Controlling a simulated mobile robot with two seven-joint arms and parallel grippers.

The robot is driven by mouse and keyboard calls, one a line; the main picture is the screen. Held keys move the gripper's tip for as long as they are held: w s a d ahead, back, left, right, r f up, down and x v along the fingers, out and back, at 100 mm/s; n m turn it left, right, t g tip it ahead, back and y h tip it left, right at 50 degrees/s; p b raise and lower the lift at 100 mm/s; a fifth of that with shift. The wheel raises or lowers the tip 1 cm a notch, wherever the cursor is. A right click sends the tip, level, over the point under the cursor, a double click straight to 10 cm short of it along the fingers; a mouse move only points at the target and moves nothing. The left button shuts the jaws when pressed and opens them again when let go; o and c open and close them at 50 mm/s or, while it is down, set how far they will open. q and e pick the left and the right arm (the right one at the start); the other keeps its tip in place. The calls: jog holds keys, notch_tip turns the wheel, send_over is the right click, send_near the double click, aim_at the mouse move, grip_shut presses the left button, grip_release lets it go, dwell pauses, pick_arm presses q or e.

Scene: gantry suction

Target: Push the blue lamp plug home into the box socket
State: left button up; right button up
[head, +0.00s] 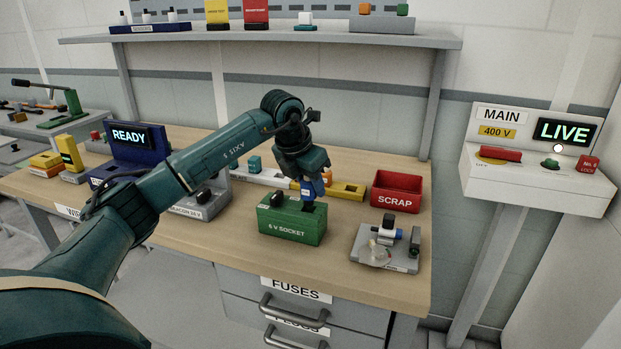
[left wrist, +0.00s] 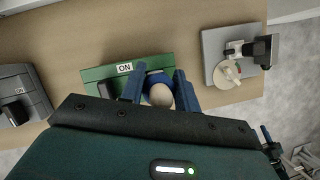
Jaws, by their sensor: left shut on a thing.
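My left gripper (head: 311,184) is shut on the blue lamp plug (head: 313,189), just above the right part of the green box marked socket (head: 291,226). In the left wrist view the two fingers (left wrist: 158,91) stand on either side of the blue plug (left wrist: 158,77), which carries a pale round bulb (left wrist: 160,95). The green box (left wrist: 97,74) lies beneath, with an "ON" label (left wrist: 124,68) on its top. A dark patch shows on the box below the plug. I cannot tell whether the plug touches the box. My right gripper is not in view.
A red scrap bin (head: 397,193) stands right of the box. A grey fixture plate (head: 383,260) is at the front right edge. A grey box (head: 213,203) stands to the left. The main panel (head: 535,183) at right reads "LIVE"; a blue stand (head: 136,147) reads "READY".

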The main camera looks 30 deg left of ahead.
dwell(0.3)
pick_arm(q)
jog(key=shift+f, duration=0.15)
jog(key=shift+f, duration=0.15)
jog(key=shift+f+b, duration=0.75)
jog(key=shift+f, duration=0.4)
jog(key=o, duration=1.1)
